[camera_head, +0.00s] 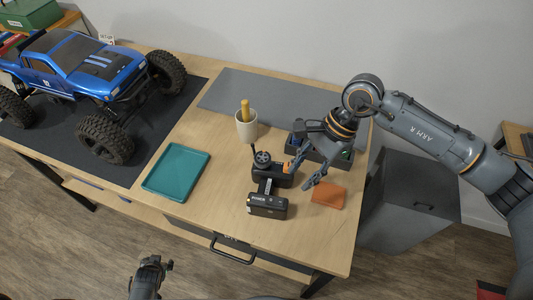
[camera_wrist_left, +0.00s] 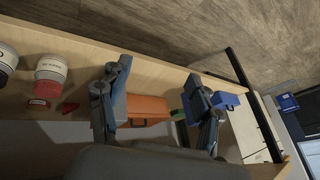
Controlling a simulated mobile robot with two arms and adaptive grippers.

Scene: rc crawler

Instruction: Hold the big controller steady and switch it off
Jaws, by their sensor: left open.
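The big controller (camera_head: 267,206) is black, with a wheel (camera_head: 262,158) at its top and a block marked POWER at its front. It lies on the wooden table near the front edge. My right gripper (camera_head: 300,177) is just right of it with its fingers spread; I cannot tell whether a finger touches it. The switch is too small to make out. My left gripper (camera_head: 150,265) is low in front of the table, away from the controller. In the left wrist view it is open (camera_wrist_left: 160,100), with nothing held between its fingers.
A teal tray (camera_head: 176,175) lies left of the controller, and a beige cup (camera_head: 246,127) with a yellow handle stands behind. An orange pad (camera_head: 328,194) lies right. A blue crawler (camera_head: 85,62) stands on a dark mat. The left wrist view shows an orange box (camera_wrist_left: 148,107).

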